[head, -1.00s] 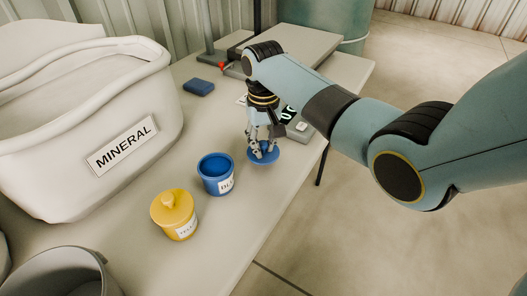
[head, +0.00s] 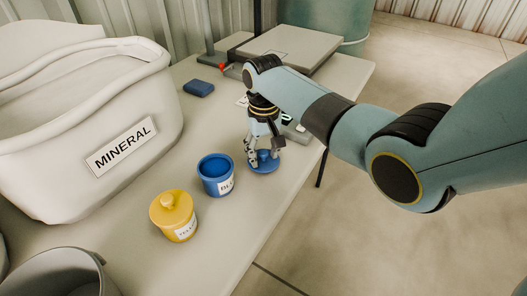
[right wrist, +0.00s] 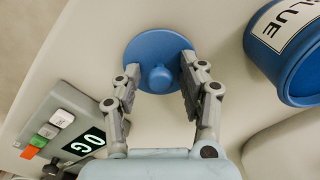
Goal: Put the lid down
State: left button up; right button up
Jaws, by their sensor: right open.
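The blue lid (head: 262,166) lies knob up on the table, to the right of the open blue jar (head: 216,175). My right gripper (head: 264,157) is just above the lid with its fingers apart. In the right wrist view the two fingertips (right wrist: 156,90) stand either side of the lid's knob (right wrist: 159,78), with gaps between them and the knob. The lid's disc (right wrist: 146,50) looks flat on the table there. The blue jar (right wrist: 292,62) also shows in that view with its label. My left gripper is not in view.
A yellow lidded jar (head: 173,215) stands in front of the blue jar. A large white MINERAL bin (head: 75,150) fills the left. A scale with a display and buttons (right wrist: 62,128) is close to my right gripper.

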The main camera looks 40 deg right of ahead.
aim_at(264, 152)
notch_tip(264, 152, up, 12)
jog(key=p, duration=0.1)
jog(key=shift+r, duration=0.15)
dwell(0.6)
jog(key=s+a+f+n+t, duration=0.15)
jog(key=s+f, duration=0.25)
jog(key=s, duration=0.6)
jog(key=s+a+r+n+t, duration=0.1)
jog(key=s+r, duration=0.2)
jog(key=s, duration=0.5)
jog(key=s+a+r+n+t, duration=0.1)
jog(key=s+r, duration=0.2)
jog(key=s, duration=0.5)
jog(key=s+d+f+g+h+b, duration=0.1)
jog(key=s+f+b, duration=0.1)
jog(key=f, duration=1.4)
jog(key=s+d+f+b, duration=0.1)
jog(key=d+f+b, duration=0.1)
jog(key=f, duration=1.4)
jog(key=s+f+g+b, duration=0.1)
jog(key=s+f+b, duration=0.2)
jog(key=s+f, duration=1.4)
jog(key=shift+s+d+f, duration=0.2)
jog(key=shift+s+d, duration=0.15)
jog(key=shift+s, duration=0.05)
